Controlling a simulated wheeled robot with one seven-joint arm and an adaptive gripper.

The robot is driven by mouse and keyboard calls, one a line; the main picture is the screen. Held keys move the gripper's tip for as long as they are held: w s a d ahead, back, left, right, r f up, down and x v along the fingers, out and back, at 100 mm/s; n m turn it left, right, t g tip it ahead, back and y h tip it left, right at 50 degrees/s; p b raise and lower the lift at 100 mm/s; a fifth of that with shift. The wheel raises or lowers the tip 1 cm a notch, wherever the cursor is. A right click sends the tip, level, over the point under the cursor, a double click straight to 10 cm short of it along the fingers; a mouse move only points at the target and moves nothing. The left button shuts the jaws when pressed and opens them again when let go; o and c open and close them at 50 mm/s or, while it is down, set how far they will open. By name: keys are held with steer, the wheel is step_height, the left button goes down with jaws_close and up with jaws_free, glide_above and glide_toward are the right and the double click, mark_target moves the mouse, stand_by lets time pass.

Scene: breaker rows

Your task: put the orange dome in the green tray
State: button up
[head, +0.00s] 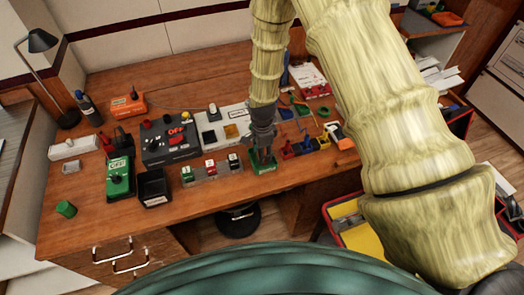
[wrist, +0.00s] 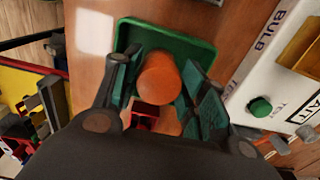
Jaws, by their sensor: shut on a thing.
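The orange dome (wrist: 158,80) is between the two fingers of my gripper (wrist: 157,82) in the wrist view. My gripper is shut on it. Behind the dome, the green tray (wrist: 187,38) fills the middle of the wrist view, and the dome overlaps its floor. In the head view my gripper (head: 263,148) points down at the green tray (head: 265,168) near the desk's front edge. The dome cannot be made out there. I cannot tell whether the dome touches the tray.
A white panel (wrist: 268,92) marked "BULB" with a green button is close on the right in the wrist view. In the head view, a row of small switches (head: 210,170) stands left of the tray, and small coloured blocks (head: 305,147) stand right of it.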

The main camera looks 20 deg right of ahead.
steer(key=shift+f, duration=0.15)
steer(key=o, duration=0.9)
steer(key=shift+c, duration=0.2)
steer(key=shift+r, duration=0.2)
step_height(320, 180, up, 12)
steer(key=b, duration=0.4)
